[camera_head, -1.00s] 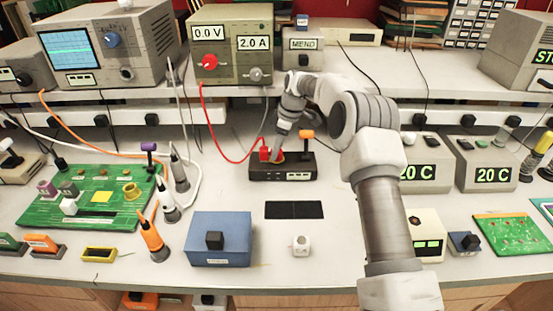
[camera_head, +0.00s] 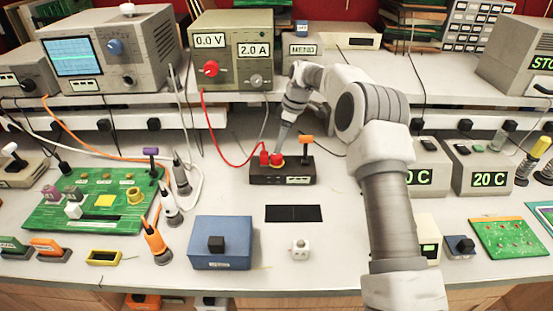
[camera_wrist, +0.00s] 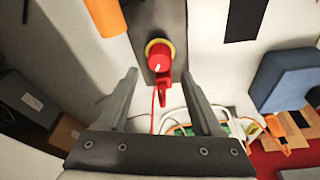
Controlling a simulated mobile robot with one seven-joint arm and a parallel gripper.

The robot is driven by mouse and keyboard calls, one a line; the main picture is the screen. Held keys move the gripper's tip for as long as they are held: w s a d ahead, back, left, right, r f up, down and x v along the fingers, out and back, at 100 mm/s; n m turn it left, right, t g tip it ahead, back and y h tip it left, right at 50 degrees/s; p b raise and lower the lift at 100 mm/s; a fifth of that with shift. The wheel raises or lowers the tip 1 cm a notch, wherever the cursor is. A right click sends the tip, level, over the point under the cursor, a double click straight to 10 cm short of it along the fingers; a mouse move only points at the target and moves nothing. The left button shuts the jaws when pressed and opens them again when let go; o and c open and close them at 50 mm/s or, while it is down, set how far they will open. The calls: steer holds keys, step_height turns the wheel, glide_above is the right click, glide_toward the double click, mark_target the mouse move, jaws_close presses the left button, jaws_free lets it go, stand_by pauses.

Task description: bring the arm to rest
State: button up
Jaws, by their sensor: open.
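My gripper (camera_head: 279,150) is over a dark box (camera_head: 298,179) at the middle of the bench. In the wrist view its two fingers (camera_wrist: 160,78) are spread apart with nothing gripped between them. A red knob with a yellow ring (camera_wrist: 158,56) on the dark box shows just beyond the fingertips. A red plug with a red lead (camera_wrist: 165,93) shows between the fingers, lower in the picture. I cannot tell whether a finger touches the plug. My arm reaches in from the lower right and bends down at the wrist.
An orange-topped lever (camera_head: 306,139) rises beside the gripper. A power supply (camera_head: 231,47) stands on the shelf behind, its red lead hanging to the box. A green board (camera_head: 45,214) and upright tools are at left, a blue box (camera_head: 221,241) in front. Grey heater-like boxes (camera_head: 482,165) are at right.

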steer(key=s+d+r+m+t+h, duration=0.1)
steer(key=s+d+r+m, duration=0.2)
steer(key=s+r, duration=0.65)
steer(key=s+d+r+m+t+h, duration=0.1)
steer(key=s+d+r+m+t, duration=0.2)
steer(key=s+r, duration=0.7)
steer(key=s+d+m, duration=0.3)
steer(key=s+m, duration=0.1)
steer(key=s, duration=0.8)
steer(key=s+d+f+m, duration=0.1)
steer(key=s+d+m, duration=0.2)
steer(key=s, duration=0.9)
steer(key=shift+d+m+t+h, duration=0.2)
steer(key=shift+m+t+h, duration=0.2)
steer(key=shift+m, duration=0.5)
